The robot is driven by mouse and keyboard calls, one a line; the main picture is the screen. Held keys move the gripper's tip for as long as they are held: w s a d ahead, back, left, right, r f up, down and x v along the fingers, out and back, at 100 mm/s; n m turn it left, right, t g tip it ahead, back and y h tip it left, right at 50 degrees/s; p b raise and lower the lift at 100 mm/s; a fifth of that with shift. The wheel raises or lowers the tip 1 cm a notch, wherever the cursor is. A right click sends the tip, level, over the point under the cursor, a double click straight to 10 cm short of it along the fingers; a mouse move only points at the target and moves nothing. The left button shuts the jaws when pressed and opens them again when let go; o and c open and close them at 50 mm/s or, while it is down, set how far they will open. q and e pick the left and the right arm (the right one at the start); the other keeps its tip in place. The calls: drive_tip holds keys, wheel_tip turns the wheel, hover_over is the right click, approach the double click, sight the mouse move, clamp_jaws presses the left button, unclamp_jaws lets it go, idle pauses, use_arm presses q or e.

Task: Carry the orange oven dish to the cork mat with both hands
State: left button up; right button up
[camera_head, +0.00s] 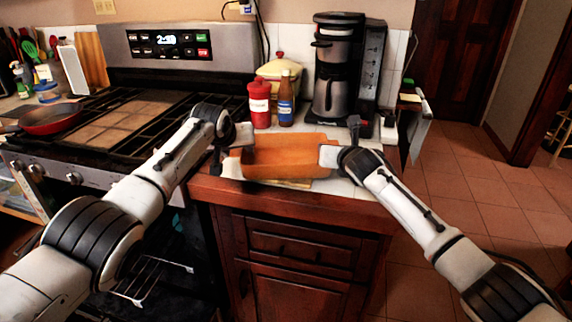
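The orange oven dish (285,160) is at the counter's front edge, between my two grippers. A thin tan edge (297,184) shows just under the dish; it may be the cork mat, mostly hidden by the dish. I cannot tell whether the dish rests on it or hangs just above. My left gripper (239,138) is at the dish's left end.
Behind the dish stand a red bottle (259,104), a brown bottle with a blue label (286,99), a yellow pot (277,76) and a coffee maker (339,75). The stove (170,107), with a red pan (50,118), is left. Open floor lies right.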

use_arm(q)
drive_tip(key=shift+s+r, duration=0.35)
drive_tip(key=shift+r, duration=0.15)
use_arm(e)
drive_tip(key=v, duration=1.2)
use_arm(q)
drive_tip(key=v, duration=1)
drive_tip(key=shift+s+r, duration=0.15)
drive_tip(key=shift+s, duration=0.2)
